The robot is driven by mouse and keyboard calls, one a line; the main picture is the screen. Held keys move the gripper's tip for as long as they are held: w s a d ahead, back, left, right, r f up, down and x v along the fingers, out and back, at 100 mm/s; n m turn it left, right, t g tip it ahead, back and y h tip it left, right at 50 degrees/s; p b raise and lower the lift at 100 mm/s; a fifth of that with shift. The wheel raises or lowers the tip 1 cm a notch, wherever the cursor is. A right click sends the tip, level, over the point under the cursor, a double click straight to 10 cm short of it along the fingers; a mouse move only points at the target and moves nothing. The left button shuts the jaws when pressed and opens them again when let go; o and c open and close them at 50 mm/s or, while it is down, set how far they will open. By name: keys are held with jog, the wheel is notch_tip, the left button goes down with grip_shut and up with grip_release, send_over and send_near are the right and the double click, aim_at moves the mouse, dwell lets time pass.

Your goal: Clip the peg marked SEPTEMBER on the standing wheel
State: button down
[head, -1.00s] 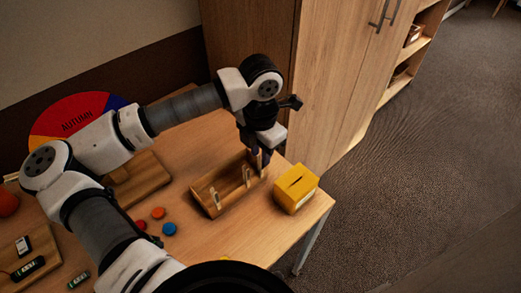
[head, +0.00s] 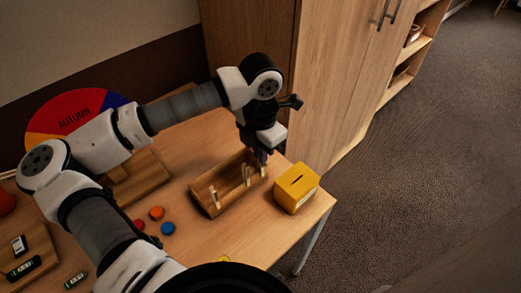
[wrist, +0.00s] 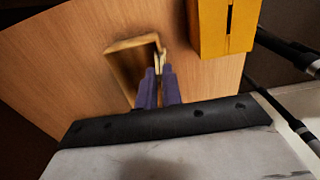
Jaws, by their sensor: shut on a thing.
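The standing wheel (head: 88,101) is at the left in the head view, partly behind my arm. Its red sector reads AUTUMN, with orange and blue sectors beside it. A wooden tray (head: 227,203) holds a few upright pale pegs, one at the near left (head: 214,197) and others (head: 246,175) further right. My gripper (head: 261,157) points down at the tray's far right end. In the wrist view its purple fingers (wrist: 160,85) are shut on a pale peg (wrist: 158,61) at the tray's end. No writing on any peg is readable, so I cannot tell which says SEPTEMBER.
A yellow slotted box (head: 297,188) stands close right of the tray, near the table edge. Red, orange and blue discs (head: 157,213) lie left of the tray. A wooden board with dark items (head: 22,262) is at the lower left. A tall cabinet (head: 330,80) stands behind.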

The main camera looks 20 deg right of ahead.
jog(key=shift+r+p, duration=0.9)
jog(key=shift+r, duration=1.55)
jog(key=shift+r, duration=0.1)
